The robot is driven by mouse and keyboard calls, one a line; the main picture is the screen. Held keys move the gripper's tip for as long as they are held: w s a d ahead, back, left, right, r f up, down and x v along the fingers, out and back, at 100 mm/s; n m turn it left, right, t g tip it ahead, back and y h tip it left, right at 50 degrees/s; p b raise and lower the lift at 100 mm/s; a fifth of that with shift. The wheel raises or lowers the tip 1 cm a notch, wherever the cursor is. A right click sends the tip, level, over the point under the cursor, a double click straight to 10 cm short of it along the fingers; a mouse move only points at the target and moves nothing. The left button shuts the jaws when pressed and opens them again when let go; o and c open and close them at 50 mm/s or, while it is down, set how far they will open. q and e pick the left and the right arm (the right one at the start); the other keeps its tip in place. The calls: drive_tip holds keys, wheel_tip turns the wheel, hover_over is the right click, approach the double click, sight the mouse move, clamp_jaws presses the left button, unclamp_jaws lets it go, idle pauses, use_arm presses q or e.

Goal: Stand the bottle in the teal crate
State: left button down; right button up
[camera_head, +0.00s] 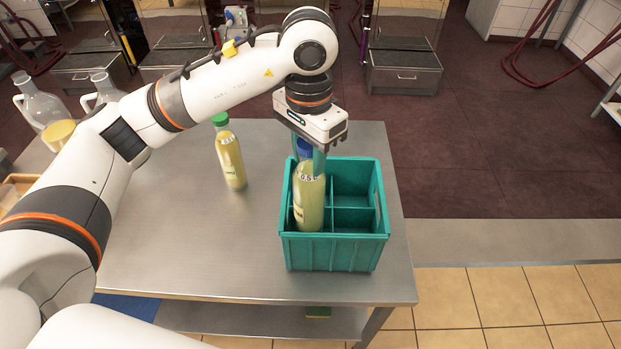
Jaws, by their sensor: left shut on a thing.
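The teal crate (336,251) stands on the metal table near its right end, with dividers making several compartments. A bottle of yellow-green liquid with a blue cap (309,200) and a 0.5 label is upright at the crate's left side, in the near-left compartment. My left gripper (309,158) points down and is shut on this bottle near its cap. The bottle's base is hidden by the crate's front wall, so I cannot tell if it touches the floor of the crate. My right gripper is not in view.
A second bottle with a green cap (229,154) stands on the table (190,240) left of the crate. Clear jugs (42,108) stand at the far left, one with yellow liquid. The other crate compartments look empty. The table's middle is clear.

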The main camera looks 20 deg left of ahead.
sight(309, 184)
use_arm(q)
wheel_tip(309, 184, down, 3)
drive_tip(key=shift+r+p, duration=0.1)
drive_tip(key=shift+p, duration=0.25)
wheel_tip(309, 184, down, 4)
drive_tip(key=shift+r+p, duration=0.1)
drive_tip(key=shift+p, duration=0.65)
drive_tip(key=shift+f, duration=0.35)
drive_tip(key=shift+f+b, duration=0.15)
drive_tip(key=shift+b, duration=0.15)
drive_tip(key=c, duration=0.9)
unclamp_jaws()
drive_tip(key=shift+c, duration=0.2)
